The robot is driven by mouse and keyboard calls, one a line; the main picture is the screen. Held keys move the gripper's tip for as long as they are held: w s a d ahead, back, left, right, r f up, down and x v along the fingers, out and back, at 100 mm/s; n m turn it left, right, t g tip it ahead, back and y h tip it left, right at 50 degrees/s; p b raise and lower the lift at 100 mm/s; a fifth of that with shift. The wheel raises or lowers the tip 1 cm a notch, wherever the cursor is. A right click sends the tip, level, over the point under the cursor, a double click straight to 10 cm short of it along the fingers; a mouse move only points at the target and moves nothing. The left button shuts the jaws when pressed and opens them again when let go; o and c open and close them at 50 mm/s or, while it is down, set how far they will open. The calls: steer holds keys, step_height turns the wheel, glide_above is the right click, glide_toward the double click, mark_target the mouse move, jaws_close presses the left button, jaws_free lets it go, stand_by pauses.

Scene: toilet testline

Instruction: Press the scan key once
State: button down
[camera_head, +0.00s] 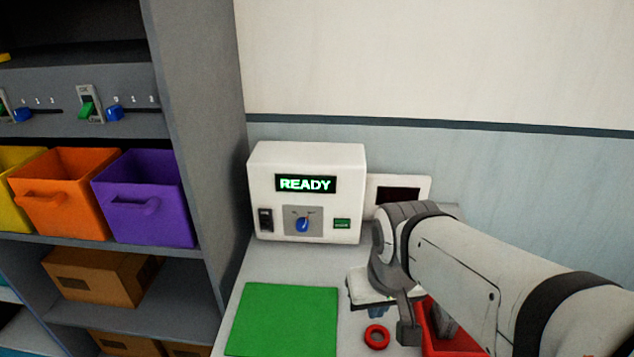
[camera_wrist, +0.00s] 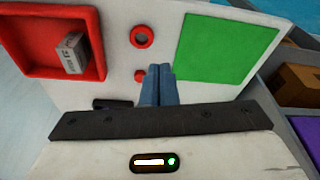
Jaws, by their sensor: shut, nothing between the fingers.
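A white machine (camera_head: 262,158) stands on the bench against the wall, with its display (camera_head: 305,184) reading READY. Its front has a black rocker switch (camera_head: 265,219), a blue knob (camera_head: 303,225) and a small green key (camera_head: 342,224). The key labels are too small to read, so I cannot tell which is the scan key. My gripper (camera_head: 375,312) is shut and empty, pointing down over the bench in front of the machine and apart from its front.
A green mat (camera_head: 283,318) lies left of my gripper. A red ring (camera_head: 376,336) lies close by; a red tray (camera_wrist: 34,72) holds a grey box (camera_wrist: 71,53). A white panel with a dark screen (camera_head: 398,195) stands behind my arm. A shelf with bins (camera_head: 145,205) is at the left.

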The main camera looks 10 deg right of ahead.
steer(key=shift+s, duration=0.1)
steer(key=w+a+f+m+t+y+b, duration=0.1)
steer(key=w+a+f+m+y+b, duration=0.45)
steer(key=w+a+f+y, duration=0.3)
steer(key=w+d+f+m+t+b, duration=0.1)
steer(key=w+d+m+t, duration=0.1)
steer(key=w, duration=0.3)
steer(key=w+d+f+m+t+h, duration=0.1)
steer(key=w+d+f+m+t, duration=0.1)
steer(key=w+m, duration=0.3)
steer(key=w+d+f+m+t+h+b, duration=0.1)
steer(key=w+d+m+t, duration=0.2)
steer(key=w+d, duration=0.1)
steer(key=shift+w+d+f+t+b, duration=0.2)
steer(key=shift+w+f+t+b, duration=0.1)
steer(key=shift+w+f+t, duration=0.15)
steer(key=shift+w+d+m, duration=0.15)
steer(key=shift+d+m, duration=0.15)
steer(key=shift+m, duration=0.05)
steer(key=shift+w, duration=0.15)
